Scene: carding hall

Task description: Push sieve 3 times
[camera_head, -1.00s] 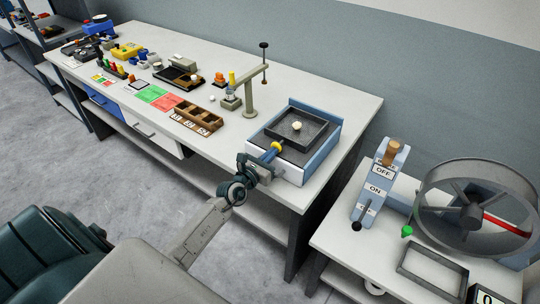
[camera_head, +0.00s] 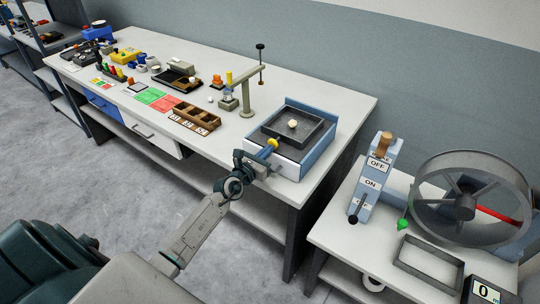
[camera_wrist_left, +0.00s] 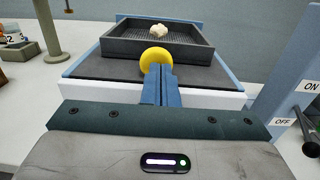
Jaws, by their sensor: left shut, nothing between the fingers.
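The sieve (camera_head: 304,140) is a dark square tray with a mesh floor and a pale lump (camera_head: 293,124) in it. It sits on a blue-and-white base (camera_head: 287,165) at the right end of the long table. A yellow knob (camera_head: 272,144) is at the sieve's front side; it also shows in the left wrist view (camera_wrist_left: 156,57). My left gripper (camera_head: 267,151) is shut and empty, its blue fingertips at the knob. They look to touch it or nearly so. In the left wrist view the sieve (camera_wrist_left: 125,46) is straight ahead. My right gripper is not in view.
A beige post with an arm (camera_head: 247,95) stands left of the base. A wooden compartment tray (camera_head: 194,117) lies further left. On the right table are a lever switch box (camera_head: 373,183), a large spoked wheel (camera_head: 470,200) and an empty frame (camera_head: 428,263).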

